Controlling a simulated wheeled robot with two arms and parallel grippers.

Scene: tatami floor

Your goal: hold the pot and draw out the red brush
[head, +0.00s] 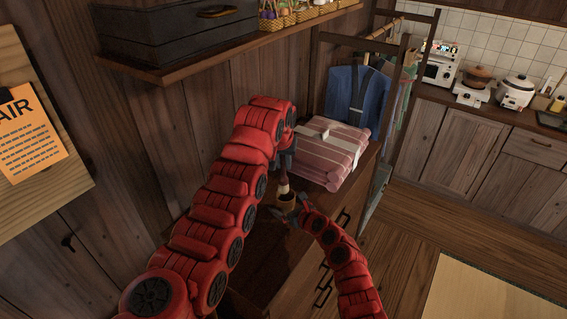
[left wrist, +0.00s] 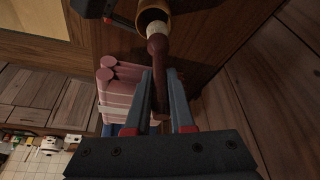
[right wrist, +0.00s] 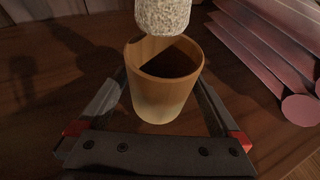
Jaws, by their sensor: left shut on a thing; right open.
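The red brush (left wrist: 157,52) has a dark red handle and a pale bristle head. My left gripper (left wrist: 160,74) is shut on its handle. In the head view the brush (head: 283,186) hangs upright below my left gripper (head: 285,168). In the right wrist view the bristles (right wrist: 162,14) are above the pot's rim, clear of its opening. The pot (right wrist: 163,98) is a small tan wooden cup, upright on the dresser top; it also shows in the head view (head: 286,201). My right gripper (right wrist: 160,84) is open, with one finger on each side of the pot.
A pink folded stack (head: 318,155) tied with a pale band lies on the dresser just right of the pot. A plank wall (head: 190,125) stands behind my left arm. A shelf (head: 180,70) with a dark box (head: 185,32) is above. A blue garment (head: 356,93) hangs behind.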

